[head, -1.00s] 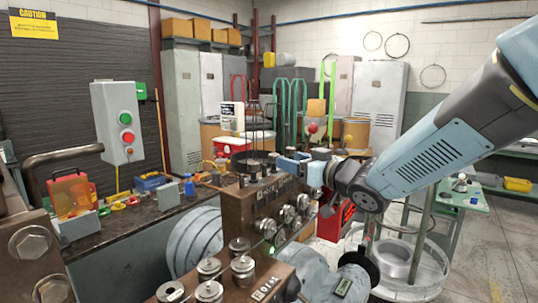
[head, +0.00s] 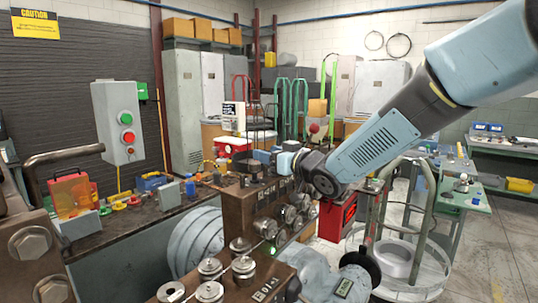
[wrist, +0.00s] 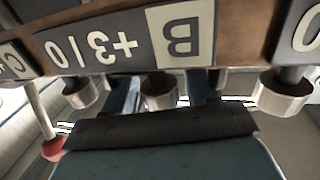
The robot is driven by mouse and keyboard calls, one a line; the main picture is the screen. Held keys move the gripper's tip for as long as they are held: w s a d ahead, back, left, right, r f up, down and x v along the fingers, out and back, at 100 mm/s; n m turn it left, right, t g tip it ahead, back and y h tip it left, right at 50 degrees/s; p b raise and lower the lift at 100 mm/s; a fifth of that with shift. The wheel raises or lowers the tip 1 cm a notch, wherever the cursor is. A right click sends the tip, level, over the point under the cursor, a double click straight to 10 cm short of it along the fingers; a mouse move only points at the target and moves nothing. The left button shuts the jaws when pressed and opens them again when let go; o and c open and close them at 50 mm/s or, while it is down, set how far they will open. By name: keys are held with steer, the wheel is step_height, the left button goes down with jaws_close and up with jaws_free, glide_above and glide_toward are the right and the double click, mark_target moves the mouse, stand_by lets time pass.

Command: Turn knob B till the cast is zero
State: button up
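Knob B (wrist: 161,90), a short grey metal cylinder, hangs below the upside-down "B" plate (wrist: 182,33) in the wrist view. My gripper (wrist: 164,95) has one dark blue finger on each side of this knob, with gaps visible between fingers and knob. It is open. In the head view my gripper (head: 272,158) is at the top of the brown coiler block (head: 236,210), and I cannot pick out knob B there.
Neighbouring knobs stand close on both sides, one left (wrist: 83,92) and one right (wrist: 285,95) in the wrist view. A red-tipped rod (wrist: 53,148) is at lower left. Rollers (head: 266,227) protrude from the block's front. A control box (head: 119,122) hangs behind the bench.

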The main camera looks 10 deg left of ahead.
steer(key=c, duration=0.9)
steer(key=shift+r, duration=0.1)
steer(key=shift+c, duration=0.2)
steer(key=shift+d, duration=0.1)
steer(key=shift+n+g, duration=0.4)
steer(key=n+g+y, duration=0.2)
steer(key=n+g, duration=0.1)
steer(key=g, duration=0.1)
steer(key=shift+s+g, duration=0.1)
steer(key=shift+g, duration=0.2)
steer(key=n+g, duration=0.1)
steer(key=g, duration=0.1)
steer(key=n+g, duration=0.2)
steer(key=s+n+g, duration=0.1)
steer(key=g, duration=0.2)
steer(key=shift+n+y, duration=0.4)
steer(key=shift+g, duration=0.5)
